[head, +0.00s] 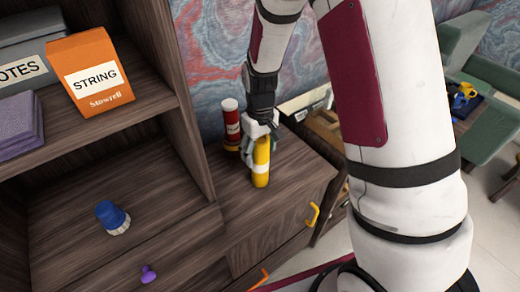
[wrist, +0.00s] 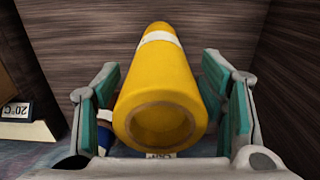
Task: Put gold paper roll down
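The gold paper roll (head: 261,165) is a yellow tube with a white band. In the head view it stands upright and appears to rest on the low wooden cabinet top (head: 290,165). In the wrist view the roll (wrist: 160,85) points away from me, its hollow near end facing the camera. My gripper (head: 262,140) is at the roll's upper part. In the wrist view the teal-padded fingers of my gripper (wrist: 160,75) lie on either side of the roll, with a narrow gap visible on each side, so it looks open around it.
A red tube with a white cap (head: 231,125) stands close behind the roll, to its left. A tall wooden shelf (head: 190,130) rises at left, holding an orange STRING box (head: 92,75). A blue knob-like item (head: 112,217) is on a lower shelf. The cabinet top's front is clear.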

